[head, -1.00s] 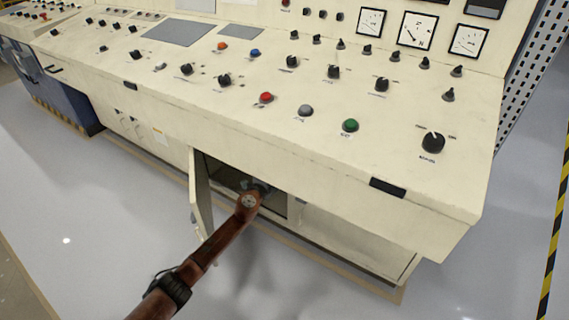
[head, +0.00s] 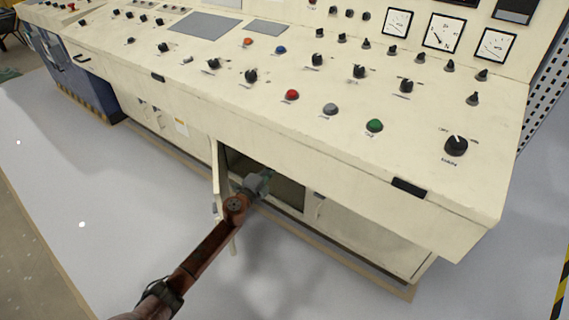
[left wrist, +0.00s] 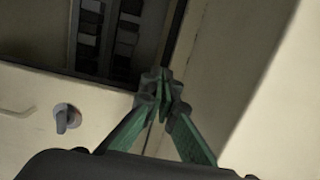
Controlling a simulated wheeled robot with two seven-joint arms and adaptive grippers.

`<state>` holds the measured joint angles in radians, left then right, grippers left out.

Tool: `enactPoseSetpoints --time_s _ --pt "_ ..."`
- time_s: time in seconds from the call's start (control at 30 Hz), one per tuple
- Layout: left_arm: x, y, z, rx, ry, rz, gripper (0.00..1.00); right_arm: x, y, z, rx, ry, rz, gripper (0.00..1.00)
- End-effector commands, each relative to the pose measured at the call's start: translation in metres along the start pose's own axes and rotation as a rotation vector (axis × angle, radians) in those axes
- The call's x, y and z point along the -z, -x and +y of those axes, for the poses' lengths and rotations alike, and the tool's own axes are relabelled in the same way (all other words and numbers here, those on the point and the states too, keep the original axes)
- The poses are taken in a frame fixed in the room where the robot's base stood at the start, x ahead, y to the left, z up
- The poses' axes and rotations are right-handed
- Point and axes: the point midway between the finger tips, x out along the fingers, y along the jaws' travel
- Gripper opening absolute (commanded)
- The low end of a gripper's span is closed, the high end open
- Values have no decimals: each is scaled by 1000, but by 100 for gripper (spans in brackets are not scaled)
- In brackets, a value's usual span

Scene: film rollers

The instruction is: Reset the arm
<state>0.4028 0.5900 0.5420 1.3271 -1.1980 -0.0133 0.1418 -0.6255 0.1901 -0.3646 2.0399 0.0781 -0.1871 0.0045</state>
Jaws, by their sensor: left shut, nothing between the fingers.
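My left arm reaches in from the bottom left of the head view to an open cabinet compartment (head: 285,190) under the control console (head: 330,150). My left gripper (head: 268,176) is at the compartment's opening, beside the open door (head: 219,180). In the left wrist view the gripper's green fingers (left wrist: 163,92) are shut with nothing between them. Dark equipment (left wrist: 105,35) shows inside the compartment in that view. My right gripper is in neither view.
A latch knob (left wrist: 68,118) sits on the panel beside the opening. The console top carries a red button (head: 292,95), a green button (head: 374,125) and several black knobs. The grey floor (head: 110,220) in front of the console is clear.

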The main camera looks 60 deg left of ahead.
Motion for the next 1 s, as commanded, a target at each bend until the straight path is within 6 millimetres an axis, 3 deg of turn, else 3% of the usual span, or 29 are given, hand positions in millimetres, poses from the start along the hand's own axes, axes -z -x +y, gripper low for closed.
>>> enactPoseSetpoints --time_s 0.37,0.47,0.57,0.67,1.0 --pt "-9 7 1 0 0 -2 0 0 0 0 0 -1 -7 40" --pt "-5 12 10 -14 9 7 0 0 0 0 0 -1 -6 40" --pt "6 30 36 -53 38 32 0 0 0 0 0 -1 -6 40" --pt "24 59 76 -117 93 68 0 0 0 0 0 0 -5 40" --pt "82 195 210 -393 355 142 0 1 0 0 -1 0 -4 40"
